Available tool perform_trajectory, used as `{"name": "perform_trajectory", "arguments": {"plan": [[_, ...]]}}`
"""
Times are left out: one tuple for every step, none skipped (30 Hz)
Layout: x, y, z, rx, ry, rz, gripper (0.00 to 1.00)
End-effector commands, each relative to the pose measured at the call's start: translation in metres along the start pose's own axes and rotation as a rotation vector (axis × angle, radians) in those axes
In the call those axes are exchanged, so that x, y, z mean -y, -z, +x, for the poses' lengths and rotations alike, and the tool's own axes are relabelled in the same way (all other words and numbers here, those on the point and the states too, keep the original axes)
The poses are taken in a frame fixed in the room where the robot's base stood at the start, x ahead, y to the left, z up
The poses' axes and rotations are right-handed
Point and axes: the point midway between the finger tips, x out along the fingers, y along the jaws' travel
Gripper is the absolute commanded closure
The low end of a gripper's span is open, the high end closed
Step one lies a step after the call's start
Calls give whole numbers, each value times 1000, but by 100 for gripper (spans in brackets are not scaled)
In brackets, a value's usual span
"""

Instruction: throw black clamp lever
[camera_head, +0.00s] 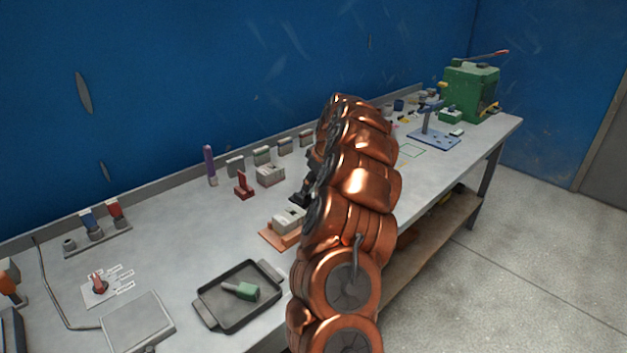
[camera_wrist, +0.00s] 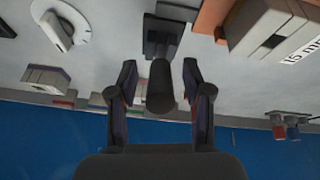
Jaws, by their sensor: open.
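The black clamp (camera_wrist: 168,22) shows in the wrist view, with its lever ending in a dark rounded handle (camera_wrist: 160,90). My gripper (camera_wrist: 160,68) is open, with one finger on each side of the handle. A visible gap lies between the handle and each finger, and I see no contact. In the head view a small part of the black clamp (camera_head: 300,197) shows at the left edge of my arm. My arm hides the rest of it and most of the gripper there.
An orange fixture (camera_head: 270,236) with a grey block stands close to the black clamp; the block (camera_wrist: 262,22) is labelled "15 mm" in the wrist view. A red clamp (camera_head: 243,187) and several grey blocks stand behind. A dark tray (camera_head: 205,307) holds a green-ended tool. A white dial (camera_wrist: 78,18) is nearby.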

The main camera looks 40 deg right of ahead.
Motion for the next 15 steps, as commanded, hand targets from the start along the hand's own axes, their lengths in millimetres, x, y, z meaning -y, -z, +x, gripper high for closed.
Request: {"name": "perform_trajectory", "arguments": {"plan": [[0,0,0,0,0,0,52],[0,0,0,0,0,0,56],[0,0,0,0,0,0,60],[0,0,0,0,0,0,63],[0,0,0,0,0,0,66],[0,0,0,0,1,0,70],[0,0,0,0,1,0,73],[0,0,0,0,1,0,76],[0,0,0,0,1,0,81],[0,0,0,0,1,0,84],[0,0,0,0,1,0,87],[0,0,0,0,1,0,91],[0,0,0,0,1,0,94],[0,0,0,1,1,0,97],[0,0,0,0,1,0,100]]}}
